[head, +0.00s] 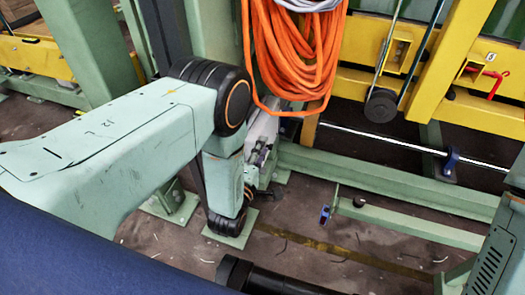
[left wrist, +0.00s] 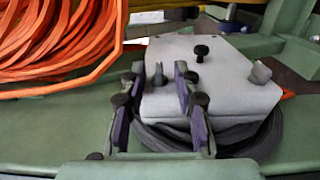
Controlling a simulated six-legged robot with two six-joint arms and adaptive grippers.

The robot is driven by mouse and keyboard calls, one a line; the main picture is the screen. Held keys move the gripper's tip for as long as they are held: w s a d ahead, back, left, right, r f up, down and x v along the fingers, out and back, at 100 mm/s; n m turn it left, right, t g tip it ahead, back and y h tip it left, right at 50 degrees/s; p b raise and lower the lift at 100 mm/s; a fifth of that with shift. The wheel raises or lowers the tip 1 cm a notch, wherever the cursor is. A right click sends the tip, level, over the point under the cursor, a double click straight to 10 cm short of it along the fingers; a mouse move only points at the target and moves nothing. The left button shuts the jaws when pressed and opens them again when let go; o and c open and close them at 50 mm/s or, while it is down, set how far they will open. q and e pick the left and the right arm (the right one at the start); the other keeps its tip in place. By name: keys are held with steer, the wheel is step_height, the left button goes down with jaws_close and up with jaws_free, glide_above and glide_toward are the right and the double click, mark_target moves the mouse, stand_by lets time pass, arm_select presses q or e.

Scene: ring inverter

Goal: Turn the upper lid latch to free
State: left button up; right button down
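A pale grey box with a flat lid (left wrist: 215,85) shows in the left wrist view. One small grey upright latch (left wrist: 158,76) is at its left edge and another grey latch (left wrist: 260,73) is at its right edge. I cannot tell which is the upper one. My left gripper (left wrist: 156,88) is open, its two dark-purple-padded fingers on either side of the left latch, with gaps visible; contact cannot be made out. In the head view my left gripper (head: 262,140) is mostly hidden behind its arm, and the box is barely visible there. My right gripper is not in view.
An orange cable coil (head: 295,50) hangs close above my left gripper. A black knob (left wrist: 201,51) stands on the lid. Dark cable loops (left wrist: 245,140) lie below the box. Green beams (head: 390,180) and a yellow frame (head: 450,60) stand to the right.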

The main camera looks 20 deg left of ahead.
arm_select(q)
steer(key=shift+w+d, duration=0.1)
steer(key=shift+w, duration=0.15)
jaws_close()
steer(key=shift+r, duration=0.1)
